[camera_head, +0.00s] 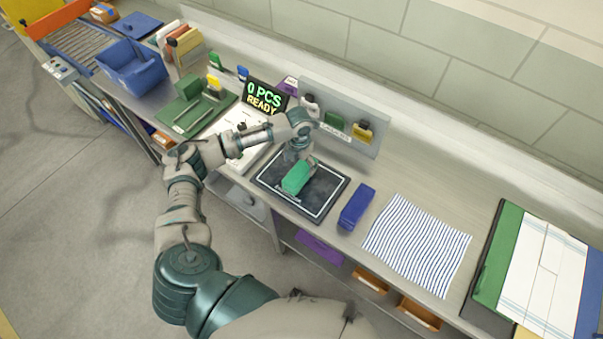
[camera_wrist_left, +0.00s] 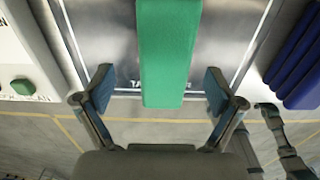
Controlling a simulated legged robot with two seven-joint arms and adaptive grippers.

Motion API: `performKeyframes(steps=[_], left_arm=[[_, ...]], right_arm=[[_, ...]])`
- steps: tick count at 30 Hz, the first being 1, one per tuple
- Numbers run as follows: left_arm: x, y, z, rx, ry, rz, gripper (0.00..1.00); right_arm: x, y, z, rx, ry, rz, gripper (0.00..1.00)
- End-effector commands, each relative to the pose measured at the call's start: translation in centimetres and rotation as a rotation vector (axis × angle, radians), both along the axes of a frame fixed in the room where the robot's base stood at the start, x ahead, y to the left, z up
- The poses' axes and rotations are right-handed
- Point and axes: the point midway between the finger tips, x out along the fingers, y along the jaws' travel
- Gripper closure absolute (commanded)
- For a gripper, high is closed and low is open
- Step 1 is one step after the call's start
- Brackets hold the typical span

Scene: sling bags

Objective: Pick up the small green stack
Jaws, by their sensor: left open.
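The small green stack (camera_head: 298,176) lies on the dark square pad (camera_head: 326,206) with a white border, on the bench. My left gripper (camera_head: 300,155) is over the pad, right beside the stack at its far side. In the left wrist view the green stack (camera_wrist_left: 168,55) reaches down from the top centre, between the two blue-padded fingers of my left gripper (camera_wrist_left: 160,92). The fingers are apart, with a gap on each side of the stack.
A blue stack (camera_head: 357,206) lies right of the pad, next to a striped sheet (camera_head: 417,244). A display (camera_head: 265,97) reading "0 PCS READY" stands behind. A green tray (camera_head: 197,112) and blue bin (camera_head: 132,68) are at left. Bench shows bare beyond the striped sheet.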

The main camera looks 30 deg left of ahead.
Motion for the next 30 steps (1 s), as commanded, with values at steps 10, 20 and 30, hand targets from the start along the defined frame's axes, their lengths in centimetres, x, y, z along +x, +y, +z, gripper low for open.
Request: performKeyframes(steps=[10,20,30], left_arm=[[-0.2,-0.8,-4.0,0.0,0.003,0.0,0.06],[-0.2,-0.9,-5.7,0.001,-0.002,-0.002,0.06],[-0.2,-0.7,-5.7,0.0,-0.001,-0.001,0.76]], right_arm=[[0.0,0.2,0.9,0.002,0.0,-0.001,0.6],[0.0,0.2,1.0,0.003,0.001,-0.002,0.6],[0.0,0.0,1.0,0.0,0.0,0.0,0.6]])
